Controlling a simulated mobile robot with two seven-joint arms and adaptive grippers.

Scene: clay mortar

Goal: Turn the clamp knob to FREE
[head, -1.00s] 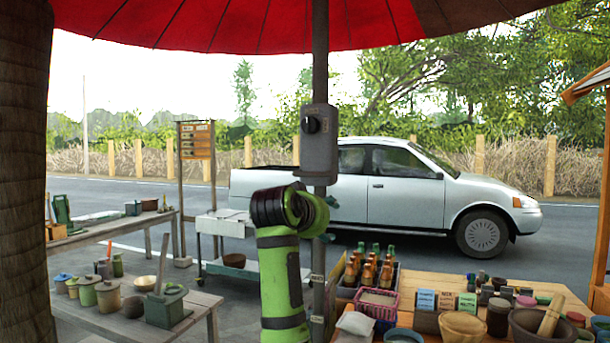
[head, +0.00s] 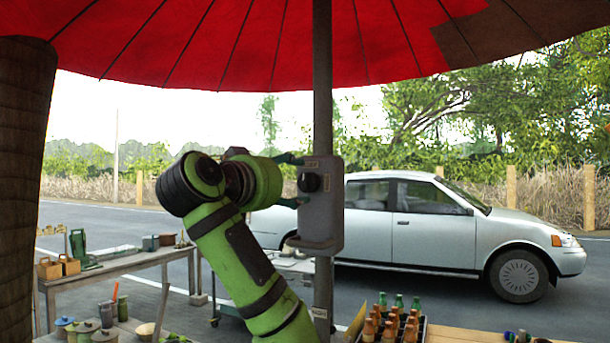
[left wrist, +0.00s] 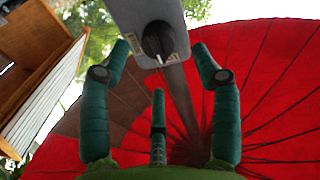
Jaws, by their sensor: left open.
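The clamp knob (head: 309,182) is a black round knob on the face of a grey clamp box (head: 325,225) fixed to the umbrella pole (head: 322,90). In the left wrist view the knob (left wrist: 158,40) has a light pointer line, with small labels on the box around it that I cannot read. My left gripper (head: 296,180) is open, its teal fingers above and below the knob in the head view. In the left wrist view its fingers (left wrist: 160,48) stand on both sides of the knob, apart from it. My right gripper is not in view.
The red umbrella (head: 250,45) spreads overhead. Bottles in a crate (head: 392,325) stand low at the front.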

